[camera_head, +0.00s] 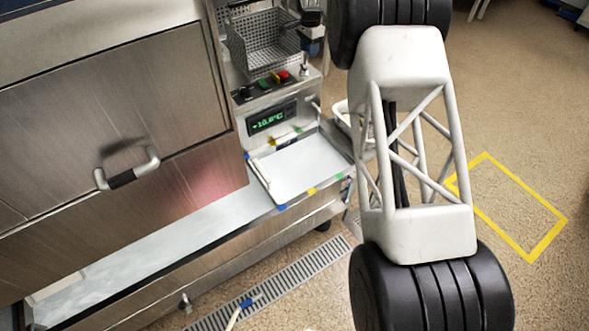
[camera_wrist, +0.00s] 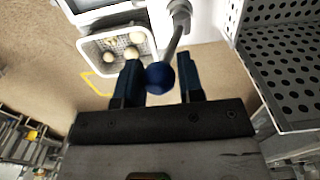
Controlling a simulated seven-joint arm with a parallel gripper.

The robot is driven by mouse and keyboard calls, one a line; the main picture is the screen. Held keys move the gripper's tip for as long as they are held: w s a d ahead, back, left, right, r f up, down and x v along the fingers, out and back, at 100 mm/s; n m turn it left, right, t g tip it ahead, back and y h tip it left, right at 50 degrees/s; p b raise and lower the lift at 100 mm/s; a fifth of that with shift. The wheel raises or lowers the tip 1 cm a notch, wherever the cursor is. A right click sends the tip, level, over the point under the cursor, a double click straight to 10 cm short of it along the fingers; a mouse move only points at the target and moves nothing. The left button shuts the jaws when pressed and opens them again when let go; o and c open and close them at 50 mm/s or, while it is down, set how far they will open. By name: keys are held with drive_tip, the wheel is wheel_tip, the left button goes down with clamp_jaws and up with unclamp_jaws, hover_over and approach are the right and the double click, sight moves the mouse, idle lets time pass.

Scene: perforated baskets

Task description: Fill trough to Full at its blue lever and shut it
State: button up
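The blue ball knob (camera_wrist: 159,77) of a lever shows between my gripper's fingertips in the wrist view. In the head view my gripper is not seen. A shallow pale trough-like bay (camera_head: 305,165) with coloured tabs on its rim sits at the machine's right end; its fill level cannot be read.
A perforated metal basket (camera_wrist: 285,65) stands close on the right in the wrist view. A white bin (camera_wrist: 85,50) holds several round pale items. A steel machine with a handled door (camera_head: 127,172) and a green-lit display (camera_head: 272,118) fills the head view's left. Yellow tape (camera_head: 530,252) marks the floor.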

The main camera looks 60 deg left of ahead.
drive_tip(key=shift+a+r, duration=0.1)
drive_tip(key=shift+a, duration=0.2)
drive_tip(key=shift+a+r, duration=0.1)
drive_tip(key=shift+a, duration=1.3)
drive_tip(key=shift+o, duration=0.2)
drive_tip(key=o, duration=0.4)
drive_tip(key=shift+r, duration=0.2)
